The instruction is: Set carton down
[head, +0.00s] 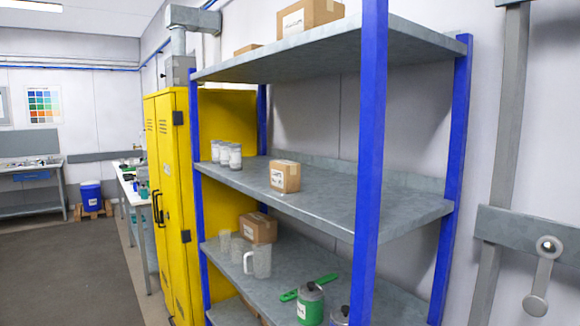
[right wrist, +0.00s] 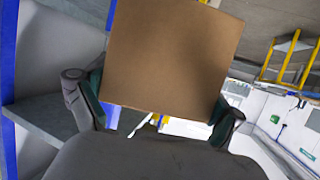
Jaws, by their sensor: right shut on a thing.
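A plain brown carton (right wrist: 170,52) fills the upper middle of the right wrist view. My right gripper (right wrist: 155,108) is shut on it, with one dark green finger pad against each side. The held carton and my right gripper do not show in the head view. The grey shelf rack with blue posts (head: 370,120) stands in the middle and right of the head view. Its middle board (head: 350,205) holds a small carton (head: 285,177) and several grey-white cans (head: 227,155) at the left end. My left gripper is in neither view.
The middle board is bare right of its carton. The lower board holds a carton (head: 258,227), clear jugs (head: 258,260), a green-banded can (head: 311,303) and a green tool. The top board (head: 330,55) carries cartons. A yellow cabinet (head: 180,190) stands left of the rack.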

